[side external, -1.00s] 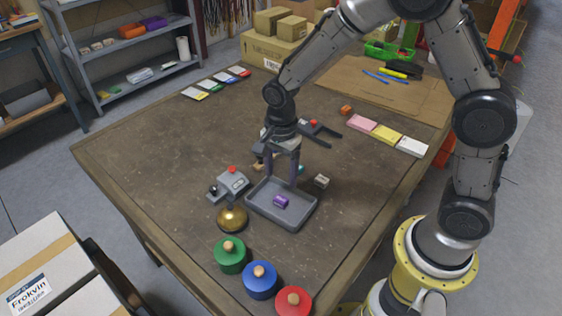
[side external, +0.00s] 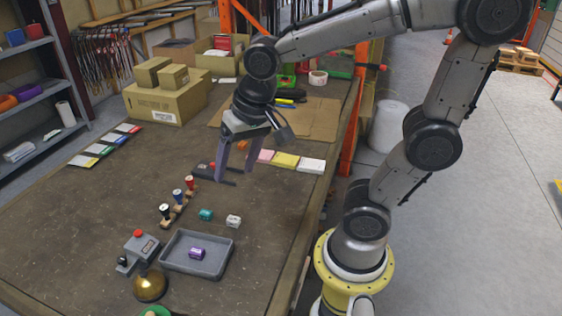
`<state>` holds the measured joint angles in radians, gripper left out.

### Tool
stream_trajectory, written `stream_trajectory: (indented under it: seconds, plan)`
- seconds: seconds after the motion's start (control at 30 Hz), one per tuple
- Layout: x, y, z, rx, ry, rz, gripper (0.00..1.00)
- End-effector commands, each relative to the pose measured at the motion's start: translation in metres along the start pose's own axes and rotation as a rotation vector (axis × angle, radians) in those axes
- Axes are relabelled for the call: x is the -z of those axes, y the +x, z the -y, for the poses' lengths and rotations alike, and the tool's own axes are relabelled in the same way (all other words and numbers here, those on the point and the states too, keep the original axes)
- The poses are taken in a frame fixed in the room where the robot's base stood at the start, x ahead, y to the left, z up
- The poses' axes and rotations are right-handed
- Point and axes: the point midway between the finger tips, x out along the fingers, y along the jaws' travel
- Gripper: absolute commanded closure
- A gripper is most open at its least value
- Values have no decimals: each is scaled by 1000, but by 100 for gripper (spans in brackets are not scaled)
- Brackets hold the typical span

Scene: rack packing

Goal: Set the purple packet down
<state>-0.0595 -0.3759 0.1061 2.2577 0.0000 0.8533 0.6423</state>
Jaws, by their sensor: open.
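The small purple packet (side external: 196,253) lies inside the grey tray (side external: 168,262), near the middle of its floor. My gripper (side external: 234,179) is open and empty. It hangs well above the table, up and to the right of the tray in the picture, apart from the packet. Nothing shows between its fingers.
A teal packet (side external: 206,214) and a whitish packet (side external: 233,221) lie behind the tray. Several stamps (side external: 178,196) stand behind it to the left. A grey box with a red button (side external: 137,246) and a brass dome (side external: 150,287) are left of the tray. Cartons (side external: 166,100) sit farther back.

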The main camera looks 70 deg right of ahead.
Motion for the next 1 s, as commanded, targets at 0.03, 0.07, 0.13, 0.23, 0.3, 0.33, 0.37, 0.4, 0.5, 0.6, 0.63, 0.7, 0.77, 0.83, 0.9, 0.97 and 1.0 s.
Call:
stream_trajectory:
  seconds: [0.03, 0.07, 0.13, 0.23, 0.3, 0.33, 0.37, 0.4, 0.5, 0.6, 0.63, 0.7, 0.77, 0.83, 0.9, 0.97, 1.0]
  plan:
    - [-11, -14, -12, 21, -96, -39, 29]
    - [-17, -19, -18, 28, -157, -57, 29]
    - [-29, -29, -30, 39, -286, -99, 29]
    - [-44, -37, -44, 43, -433, -146, 29]
    - [-52, -40, -50, 43, -505, -169, 29]
    - [-54, -41, -52, 42, -529, -177, 29]
    - [-56, -41, -54, 41, -548, -182, 29]
    - [-57, -42, -55, 40, -567, -188, 29]
    - [-59, -42, -57, 39, -587, -192, 29]
    - [-59, -42, -56, 38, -588, -191, 29]
    - [-59, -42, -56, 38, -588, -191, 29]
    - [-59, -42, -56, 39, -587, -191, 29]
    - [-59, -42, -56, 39, -587, -191, 29]
    - [-59, -42, -56, 39, -586, -191, 29]
    - [-59, -42, -56, 39, -586, -191, 29]
    - [-58, -42, -56, 39, -586, -191, 29]
    - [-58, -42, -56, 39, -586, -191, 29]
